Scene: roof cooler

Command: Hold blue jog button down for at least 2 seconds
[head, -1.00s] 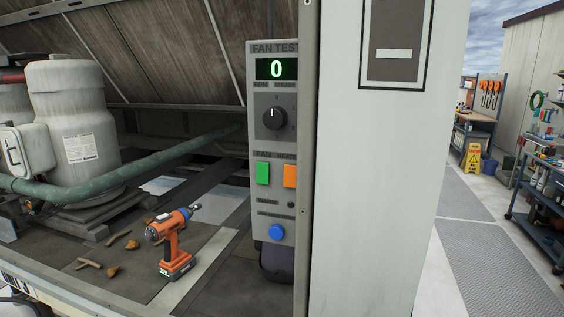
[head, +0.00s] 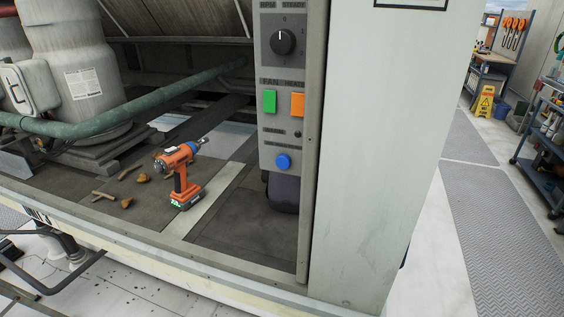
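The blue jog button (head: 283,161) is a round button low on the grey fan test panel (head: 268,127). Nothing touches it. Above it on the panel are a green button (head: 270,101), an orange button (head: 297,104) and a black dial (head: 283,41). The panel's number display is out of the frame at the top. Neither of my grippers shows in the head view.
An orange cordless drill (head: 180,175) stands on the cooler floor left of the panel, with several brown scraps (head: 127,203) beside it. A pale post (head: 375,160) stands right of the panel. A green pipe (head: 120,115) crosses at the left.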

